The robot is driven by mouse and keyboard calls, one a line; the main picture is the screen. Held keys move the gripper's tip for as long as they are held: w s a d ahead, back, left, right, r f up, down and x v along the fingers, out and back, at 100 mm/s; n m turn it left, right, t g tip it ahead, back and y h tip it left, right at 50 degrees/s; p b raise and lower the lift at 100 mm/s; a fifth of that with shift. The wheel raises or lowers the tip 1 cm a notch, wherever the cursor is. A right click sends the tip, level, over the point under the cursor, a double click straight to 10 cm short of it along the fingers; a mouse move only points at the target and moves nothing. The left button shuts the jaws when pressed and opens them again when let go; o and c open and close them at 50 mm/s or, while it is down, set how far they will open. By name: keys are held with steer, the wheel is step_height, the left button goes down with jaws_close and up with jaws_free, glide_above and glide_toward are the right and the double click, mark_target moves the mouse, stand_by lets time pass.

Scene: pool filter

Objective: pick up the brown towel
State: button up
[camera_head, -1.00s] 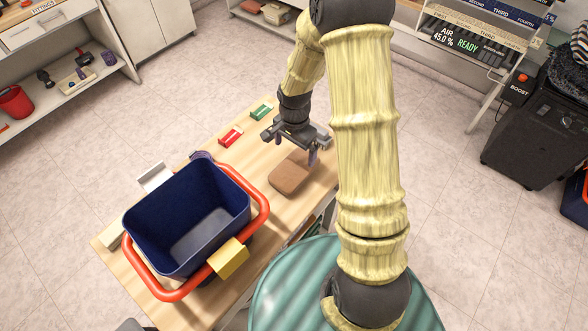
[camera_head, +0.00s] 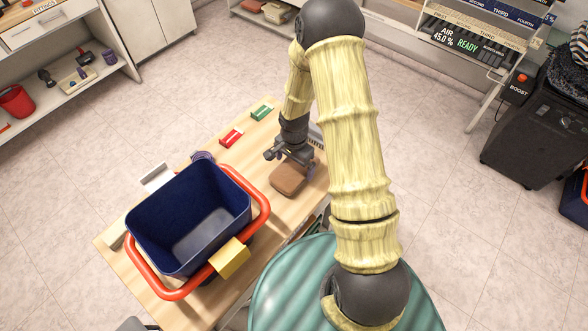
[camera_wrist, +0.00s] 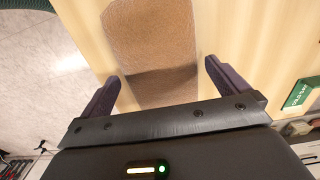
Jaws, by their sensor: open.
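The brown towel (camera_head: 290,178) lies folded flat on the wooden table, to the right of the blue bin. My gripper (camera_head: 293,160) is above the towel's far end in the head view, pointing down. In the wrist view the towel (camera_wrist: 150,45) runs up between the two spread fingers of my gripper (camera_wrist: 162,88). The fingers are open, with a gap on both sides of the towel. A dark shadow falls across the towel's near part. I cannot tell the exact height of the fingertips above the table.
A blue bin (camera_head: 152,222) with a red ring (camera_head: 264,208) and a yellow block (camera_head: 230,258) stands on the table (camera_head: 232,170) to the left. A red box (camera_head: 231,138) and a green box (camera_head: 262,112) lie behind. A teal round surface (camera_head: 290,285) is at front.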

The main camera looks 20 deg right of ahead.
mark_target(294, 168)
steer(key=shift+w+f, duration=0.1)
steer(key=shift+f, duration=1.45)
steer(key=shift+c, duration=0.2)
steer(key=c, duration=0.7)
